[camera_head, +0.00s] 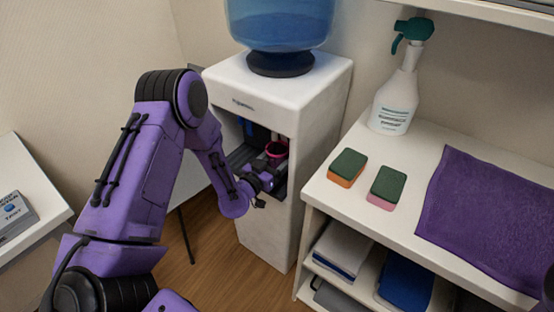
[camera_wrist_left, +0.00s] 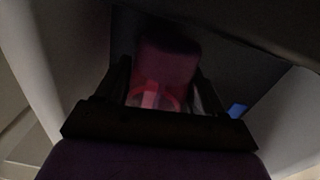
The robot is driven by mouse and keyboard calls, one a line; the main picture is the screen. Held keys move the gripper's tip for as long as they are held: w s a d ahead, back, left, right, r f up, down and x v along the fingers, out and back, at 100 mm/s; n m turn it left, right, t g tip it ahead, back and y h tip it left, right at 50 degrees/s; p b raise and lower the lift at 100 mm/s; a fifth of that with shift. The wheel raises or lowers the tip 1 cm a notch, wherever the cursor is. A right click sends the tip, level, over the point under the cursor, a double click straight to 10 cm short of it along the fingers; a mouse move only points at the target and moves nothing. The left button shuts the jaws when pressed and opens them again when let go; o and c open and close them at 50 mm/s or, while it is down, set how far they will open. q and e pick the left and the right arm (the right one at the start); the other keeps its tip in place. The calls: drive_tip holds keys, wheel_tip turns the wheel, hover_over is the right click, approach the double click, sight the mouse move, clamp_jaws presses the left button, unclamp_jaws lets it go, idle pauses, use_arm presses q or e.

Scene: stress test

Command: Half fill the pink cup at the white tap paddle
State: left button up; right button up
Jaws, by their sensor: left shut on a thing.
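The pink cup (camera_head: 276,148) is inside the dark recess of the white water dispenser (camera_head: 265,225), with its rim showing in the head view. My left gripper (camera_head: 268,172) reaches into the recess and is shut on the cup. The wrist view is very dark; the cup (camera_wrist_left: 150,99) shows there as a pinkish shape between the two fingers. I cannot make out a white paddle or the water level.
A blue bottle (camera_head: 279,22) sits on the dispenser. To the right, a white shelf unit (camera_head: 335,205) holds two sponges (camera_head: 387,187), a spray bottle (camera_head: 395,100) and a purple cloth (camera_head: 490,215). The recess walls are close around my left gripper.

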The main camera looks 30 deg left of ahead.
sight(272, 164)
use_arm(q)
drive_tip(key=shift+s, duration=0.1)
idle(0.8)
drive_tip(key=shift+s+a, duration=0.2)
drive_tip(key=shift+s, duration=2.2)
drive_tip(key=s+b, duration=0.4)
drive_tip(key=s, duration=0.6)
drive_tip(key=shift+a, duration=0.4)
